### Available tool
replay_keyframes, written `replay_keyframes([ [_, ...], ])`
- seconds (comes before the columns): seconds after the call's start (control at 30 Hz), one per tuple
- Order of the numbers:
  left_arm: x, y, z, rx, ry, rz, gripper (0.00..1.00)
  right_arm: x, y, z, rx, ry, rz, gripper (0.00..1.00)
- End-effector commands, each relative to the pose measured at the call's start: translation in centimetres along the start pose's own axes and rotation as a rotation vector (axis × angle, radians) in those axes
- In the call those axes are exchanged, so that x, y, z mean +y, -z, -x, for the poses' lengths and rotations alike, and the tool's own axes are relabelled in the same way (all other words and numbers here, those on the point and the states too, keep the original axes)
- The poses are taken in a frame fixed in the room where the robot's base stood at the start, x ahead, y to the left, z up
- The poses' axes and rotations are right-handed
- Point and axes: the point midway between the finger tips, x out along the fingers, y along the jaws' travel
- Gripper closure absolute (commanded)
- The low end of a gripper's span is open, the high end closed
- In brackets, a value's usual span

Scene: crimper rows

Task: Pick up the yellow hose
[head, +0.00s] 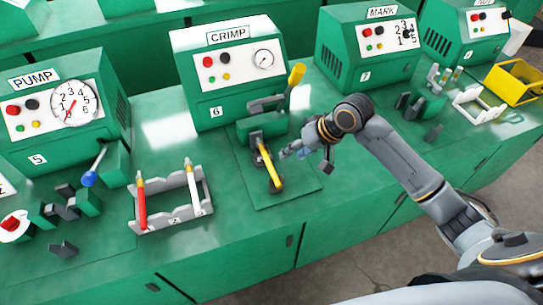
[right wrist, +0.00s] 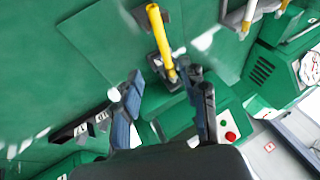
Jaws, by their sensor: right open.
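The yellow hose (head: 265,163) lies at a slant in the dark fixture in front of the CRIMP machine (head: 228,75). It also shows in the right wrist view (right wrist: 159,35), with its lower end at a dark block. My right gripper (head: 291,153) is just right of the hose in the head view. In the right wrist view its two fingers (right wrist: 166,98) are spread apart with nothing between them, and the hose lies beyond the fingertips. My left gripper is not in view.
A yellow-tipped lever (head: 297,74) rises above the fixture. A grey rack (head: 172,226) with a red and a white hose stands to the left, near the PUMP machine (head: 60,110). An empty white rack (head: 478,104) and yellow crate (head: 514,82) are at right.

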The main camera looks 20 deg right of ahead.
Motion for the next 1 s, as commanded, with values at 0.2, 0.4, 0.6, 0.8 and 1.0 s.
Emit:
replay_keyframes([
  [0.2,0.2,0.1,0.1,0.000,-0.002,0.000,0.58,0.0,2.1,1.1,0.002,0.020,-0.043,0.57],
  [0.4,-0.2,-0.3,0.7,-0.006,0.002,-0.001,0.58,-0.1,2.1,-2.6,0.000,0.022,-0.045,0.57],
  [0.6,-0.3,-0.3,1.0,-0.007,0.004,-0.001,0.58,-0.1,2.2,-5.8,0.004,0.020,-0.043,0.57],
  [0.8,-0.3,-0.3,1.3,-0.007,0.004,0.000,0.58,-0.1,2.2,-7.1,0.003,0.019,-0.041,0.57],
  [1.0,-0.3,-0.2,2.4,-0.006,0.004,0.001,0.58,-0.3,2.5,-9.5,0.002,0.018,-0.043,0.57],
])
